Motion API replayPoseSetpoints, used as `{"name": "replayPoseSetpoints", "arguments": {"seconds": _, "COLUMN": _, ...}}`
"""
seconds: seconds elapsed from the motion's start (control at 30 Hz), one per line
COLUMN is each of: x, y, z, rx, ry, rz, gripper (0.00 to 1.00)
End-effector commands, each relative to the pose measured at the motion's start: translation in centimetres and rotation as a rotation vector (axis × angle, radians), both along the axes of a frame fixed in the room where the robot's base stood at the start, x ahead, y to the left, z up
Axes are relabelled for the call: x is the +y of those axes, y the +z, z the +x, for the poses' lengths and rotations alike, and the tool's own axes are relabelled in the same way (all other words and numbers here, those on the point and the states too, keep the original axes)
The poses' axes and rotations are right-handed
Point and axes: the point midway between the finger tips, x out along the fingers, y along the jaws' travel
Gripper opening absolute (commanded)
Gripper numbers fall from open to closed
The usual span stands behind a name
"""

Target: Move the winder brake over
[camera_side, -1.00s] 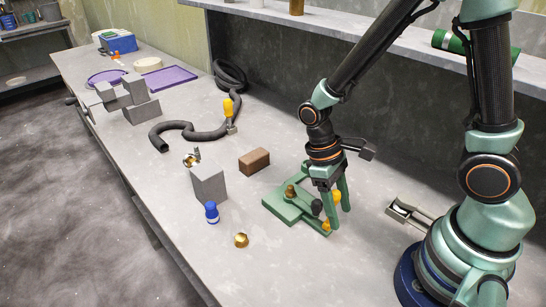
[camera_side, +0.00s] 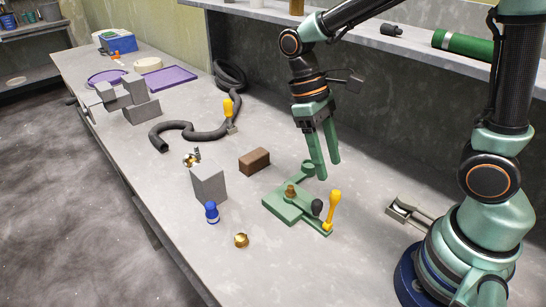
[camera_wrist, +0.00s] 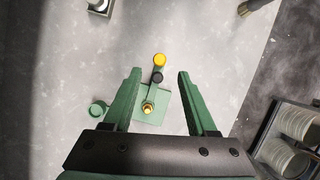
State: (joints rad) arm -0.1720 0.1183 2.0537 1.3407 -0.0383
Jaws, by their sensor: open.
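A green fixture (camera_side: 285,212) lies on the bench, with a brass-coloured post (camera_side: 291,191) and a black knob (camera_side: 317,208) on it. A yellow-handled lever (camera_side: 334,207) stands at its right end, leaning slightly right; I take this lever to be the winder brake. In the wrist view the yellow tip (camera_wrist: 159,60) and black knob (camera_wrist: 157,77) show beyond and between my fingers. My gripper (camera_side: 329,170) is open and empty, above and behind the lever, apart from it. The lever's lower pivot is small and hard to make out.
A brown block (camera_side: 254,161), a grey block (camera_side: 208,185), a blue-capped bottle (camera_side: 211,212) and a brass nut (camera_side: 241,240) stand left of the fixture. Another yellow handle (camera_side: 228,107) stands by a black hose (camera_side: 190,132). A metal bracket (camera_side: 408,211) lies right.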

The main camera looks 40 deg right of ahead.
Motion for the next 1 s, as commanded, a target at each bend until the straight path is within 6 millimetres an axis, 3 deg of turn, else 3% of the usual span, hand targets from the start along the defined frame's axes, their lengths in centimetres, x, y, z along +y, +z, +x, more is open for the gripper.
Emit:
{"name": "replayPoseSetpoints", "arguments": {"seconds": 0.1, "x": 0.0, "y": 0.0, "z": 0.0, "rx": 0.0, "ry": 0.0, "rz": 0.0, "gripper": 0.58}}
{"name": "replayPoseSetpoints", "arguments": {"seconds": 0.17, "x": 0.0, "y": 0.0, "z": 0.0, "rx": -0.001, "ry": 0.002, "rz": 0.001, "gripper": 0.39}}
{"name": "replayPoseSetpoints", "arguments": {"seconds": 0.27, "x": 0.3, "y": 0.3, "z": 0.0, "rx": -0.014, "ry": 0.05, "rz": 0.018, "gripper": 0.0}}
{"name": "replayPoseSetpoints", "arguments": {"seconds": 0.37, "x": 1.0, "y": 1.2, "z": -0.1, "rx": -0.052, "ry": 0.193, "rz": 0.066, "gripper": 0.0}}
{"name": "replayPoseSetpoints", "arguments": {"seconds": 0.7, "x": 4.3, "y": 5.0, "z": -0.9, "rx": -0.219, "ry": 0.94, "rz": 0.246, "gripper": 0.0}}
{"name": "replayPoseSetpoints", "arguments": {"seconds": 0.83, "x": 5.0, "y": 5.8, "z": -1.1, "rx": -0.249, "ry": 1.101, "rz": 0.269, "gripper": 0.0}}
{"name": "replayPoseSetpoints", "arguments": {"seconds": 1.0, "x": 5.2, "y": 5.4, "z": -1.3, "rx": -0.255, "ry": 1.164, "rz": 0.278, "gripper": 0.0}}
